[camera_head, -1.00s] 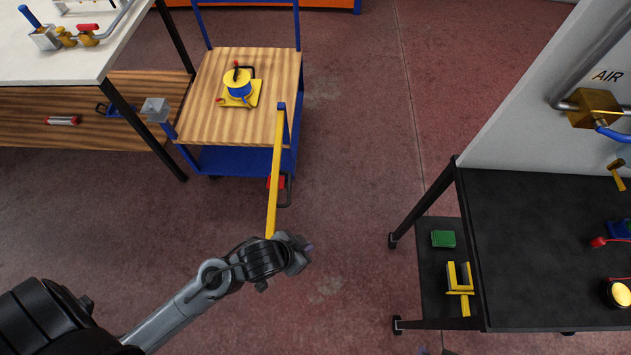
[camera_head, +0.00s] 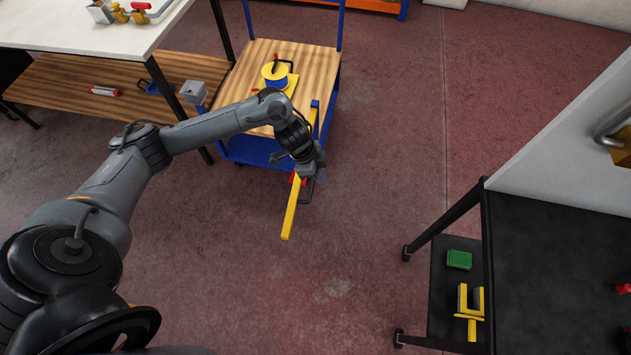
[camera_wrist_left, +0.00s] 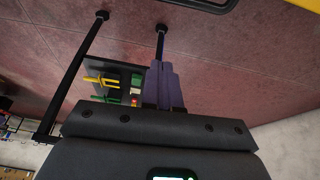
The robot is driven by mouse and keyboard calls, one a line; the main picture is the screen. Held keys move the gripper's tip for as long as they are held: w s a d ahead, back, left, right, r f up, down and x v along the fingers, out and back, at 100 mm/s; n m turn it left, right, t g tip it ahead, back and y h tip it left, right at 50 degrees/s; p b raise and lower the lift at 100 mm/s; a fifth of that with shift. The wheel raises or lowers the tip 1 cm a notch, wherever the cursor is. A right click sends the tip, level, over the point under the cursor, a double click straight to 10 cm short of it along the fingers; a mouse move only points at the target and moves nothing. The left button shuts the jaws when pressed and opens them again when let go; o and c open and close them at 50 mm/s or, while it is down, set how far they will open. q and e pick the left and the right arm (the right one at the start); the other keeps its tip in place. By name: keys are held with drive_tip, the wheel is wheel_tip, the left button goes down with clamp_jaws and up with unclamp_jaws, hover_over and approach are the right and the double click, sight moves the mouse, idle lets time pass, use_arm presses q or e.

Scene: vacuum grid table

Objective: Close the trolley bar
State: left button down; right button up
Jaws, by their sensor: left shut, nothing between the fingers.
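The trolley (camera_head: 328,88) is a blue frame with a striped wooden top, at the upper middle of the head view. Its yellow bar (camera_head: 291,212) runs from a blue post at the trolley's right front corner out past the trolley toward me, swung away from the front edge. My left gripper (camera_head: 319,173) is shut and empty, at the right side of the bar near its middle. My forearm and wrist hide part of the bar, and I cannot tell if they touch. In the left wrist view the shut purple fingers (camera_wrist_left: 165,84) hold nothing. My right gripper is not in view.
A yellow and blue reel (camera_head: 275,73) stands on the trolley top. A grey block (camera_head: 193,92) sits on the trolley's left front corner post. A white-topped bench (camera_head: 110,40) is at the left, a black table (camera_head: 545,260) at the right. The floor between is clear.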

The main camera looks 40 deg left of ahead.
use_arm(q)
wheel_tip(320, 180, down, 9)
drive_tip(key=a+b, duration=0.2)
drive_tip(key=b, duration=0.2)
drive_tip(key=shift+w+a, duration=0.15)
drive_tip(key=shift+w, duration=0.2)
drive_tip(key=shift+r, duration=0.1)
drive_tip(key=shift+a, duration=0.1)
idle(0.3)
